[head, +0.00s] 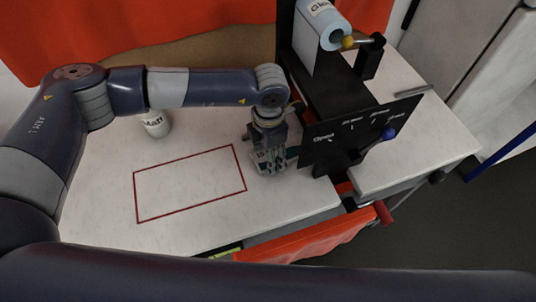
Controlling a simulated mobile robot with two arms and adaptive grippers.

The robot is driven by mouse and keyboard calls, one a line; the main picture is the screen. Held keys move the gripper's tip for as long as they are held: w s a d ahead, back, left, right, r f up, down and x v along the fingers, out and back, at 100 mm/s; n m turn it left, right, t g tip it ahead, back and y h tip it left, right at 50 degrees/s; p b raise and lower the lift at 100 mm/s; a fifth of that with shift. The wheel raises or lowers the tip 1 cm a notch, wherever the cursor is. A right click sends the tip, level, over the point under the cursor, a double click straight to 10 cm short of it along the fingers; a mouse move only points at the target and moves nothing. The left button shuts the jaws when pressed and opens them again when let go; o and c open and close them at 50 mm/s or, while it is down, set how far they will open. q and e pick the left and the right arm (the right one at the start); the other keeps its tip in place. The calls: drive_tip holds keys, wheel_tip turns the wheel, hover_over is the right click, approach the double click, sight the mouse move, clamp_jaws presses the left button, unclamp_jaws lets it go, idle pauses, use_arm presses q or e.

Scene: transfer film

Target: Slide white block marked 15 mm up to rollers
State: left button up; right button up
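My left gripper (268,160) points down at the table, just left of the black roller machine (333,85). A small pale block (262,156) with a mark that looks like "15" shows at its fingertips. The fingers and block overlap, so I cannot tell whether the gripper grips it or only stands against it. The machine's front plate (345,132) carries a scale starting at "Open", with a blue-knobbed lever (388,134) at its right. The rollers are mostly hidden behind the plate and gripper. My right gripper is out of view.
A red rectangle outline (190,155) on the white table (110,205) is empty. A white bottle labelled "Matt" (156,124) stands behind it. A pale blue film roll labelled "Gloss" (325,25) sits on the machine. A red-handled crank (383,212) projects at the front edge.

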use_arm(q)
drive_tip(key=o, duration=1.2)
drive_tip(key=shift+w, duration=0.1)
